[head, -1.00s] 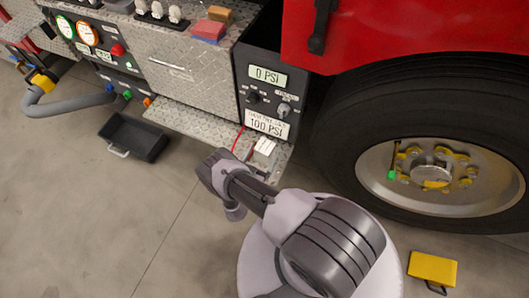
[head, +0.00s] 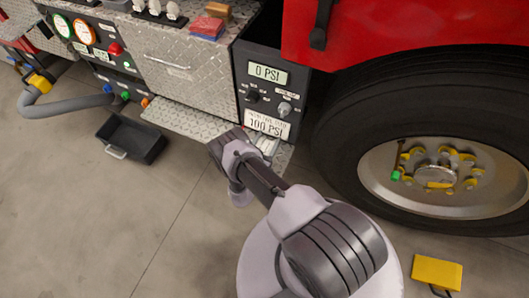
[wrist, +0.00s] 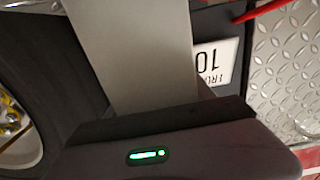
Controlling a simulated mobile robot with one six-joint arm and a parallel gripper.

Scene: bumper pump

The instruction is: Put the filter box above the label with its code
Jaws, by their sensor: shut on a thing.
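A plain grey, flat-sided block, which looks to be the filter box (wrist: 135,55), fills much of the upper middle of the wrist view. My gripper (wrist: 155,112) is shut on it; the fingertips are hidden. No code shows on its visible face. In the wrist view it covers part of a white label (wrist: 214,62), seen upside down.
A panel above the label carries a 0 PSI display (head: 267,73) and knobs. A tread-plate step (head: 190,118) juts out below. A large tyre (head: 340,135) stands close on the right. A black tray (head: 132,138) and a yellow block (head: 437,272) lie on the floor.

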